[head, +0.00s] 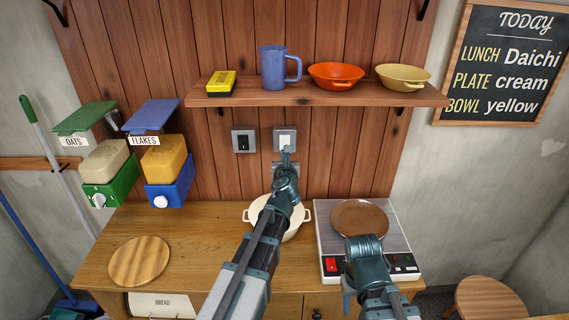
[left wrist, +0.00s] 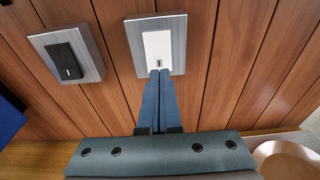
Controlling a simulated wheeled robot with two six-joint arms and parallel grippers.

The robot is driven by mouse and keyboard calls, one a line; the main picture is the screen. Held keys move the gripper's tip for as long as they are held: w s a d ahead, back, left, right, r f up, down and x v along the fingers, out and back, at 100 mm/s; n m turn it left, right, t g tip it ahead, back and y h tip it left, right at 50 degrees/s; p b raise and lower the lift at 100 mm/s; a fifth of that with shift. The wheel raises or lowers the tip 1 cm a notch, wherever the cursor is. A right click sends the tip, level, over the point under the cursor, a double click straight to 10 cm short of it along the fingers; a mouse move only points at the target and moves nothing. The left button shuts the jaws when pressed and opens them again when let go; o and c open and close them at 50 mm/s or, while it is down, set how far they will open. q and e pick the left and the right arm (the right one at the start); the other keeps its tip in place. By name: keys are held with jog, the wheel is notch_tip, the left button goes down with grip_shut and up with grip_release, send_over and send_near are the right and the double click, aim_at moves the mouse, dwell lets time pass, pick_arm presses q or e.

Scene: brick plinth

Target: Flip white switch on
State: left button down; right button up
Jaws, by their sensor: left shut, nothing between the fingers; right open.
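The white switch (head: 285,140) is a white rocker on a grey metal plate on the wood-plank wall. It also shows in the left wrist view (left wrist: 158,45). My left gripper (head: 287,154) is shut and empty, its fingertips at the lower edge of the white rocker. In the left wrist view the two blue fingers (left wrist: 160,74) lie together there; I cannot tell if they touch it. I cannot tell whether the switch is on or off. My right gripper (head: 362,262) is open, low in front of the hot plate, its fingers mostly hidden.
A black switch (head: 243,142) is left of the white one, also in the left wrist view (left wrist: 64,61). A shelf (head: 330,97) with a blue mug (head: 273,68) and bowls is above. Below are a cream pot (head: 252,214) and a hot plate (head: 400,245) with a brown plate (head: 360,219).

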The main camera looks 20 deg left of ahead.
pick_arm(q)
jog(key=shift+x, duration=0.85)
jog(key=s+d+f+b, duration=0.2)
jog(key=s+d, duration=0.1)
jog(key=s, duration=1)
jog(key=shift+d, duration=0.4)
jog(key=shift+f, duration=0.15)
